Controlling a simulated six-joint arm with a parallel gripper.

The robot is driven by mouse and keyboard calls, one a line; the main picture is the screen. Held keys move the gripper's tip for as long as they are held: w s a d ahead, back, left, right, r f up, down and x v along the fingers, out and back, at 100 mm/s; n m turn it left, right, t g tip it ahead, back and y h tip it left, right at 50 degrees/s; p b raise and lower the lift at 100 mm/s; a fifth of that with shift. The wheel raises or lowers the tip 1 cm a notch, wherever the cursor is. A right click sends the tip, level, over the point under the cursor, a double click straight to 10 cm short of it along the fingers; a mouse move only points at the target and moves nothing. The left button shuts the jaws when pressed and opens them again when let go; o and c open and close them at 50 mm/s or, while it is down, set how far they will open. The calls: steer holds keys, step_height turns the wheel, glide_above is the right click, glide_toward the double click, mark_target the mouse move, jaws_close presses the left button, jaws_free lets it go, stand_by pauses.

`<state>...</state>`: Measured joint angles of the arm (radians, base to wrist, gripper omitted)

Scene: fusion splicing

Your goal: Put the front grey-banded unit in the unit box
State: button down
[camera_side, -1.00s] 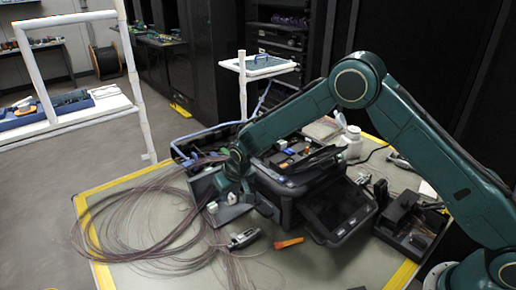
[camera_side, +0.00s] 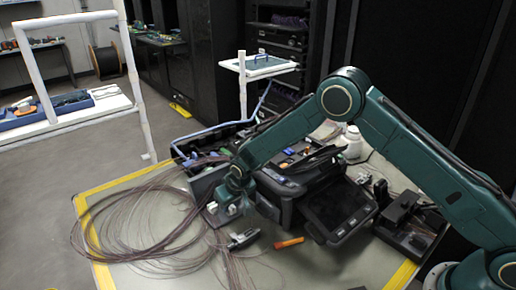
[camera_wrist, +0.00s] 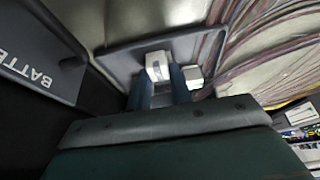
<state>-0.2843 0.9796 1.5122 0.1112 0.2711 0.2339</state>
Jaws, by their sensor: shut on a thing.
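My gripper (camera_wrist: 160,76) is shut on a small white unit with a grey band (camera_wrist: 158,64) in the wrist view. The unit shows between the fingertips. A second white unit (camera_wrist: 194,77) is just right of the right finger. Below them is a grey tray (camera_wrist: 118,62) with a raised rim. In the side view my gripper (camera_side: 236,198) is low over the tray, left of the black splicer, with a white unit (camera_side: 232,210) at its tip. The other unit (camera_side: 211,207) is just to its left. I cannot tell whether the held unit touches the tray, nor which container is the unit box.
The black splicer (camera_side: 325,205) stands close on the right. Loose brown fibre coils (camera_side: 125,225) cover the table's left. A grey tool (camera_side: 243,239) and an orange piece (camera_side: 289,243) lie in front. A blue-handled open case (camera_side: 215,135) is behind.

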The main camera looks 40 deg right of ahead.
steer(key=c, duration=1.3)
jaws_free()
steer(key=shift+o, duration=0.2)
steer(key=shift+r, duration=0.1)
steer(key=v, duration=1.2)
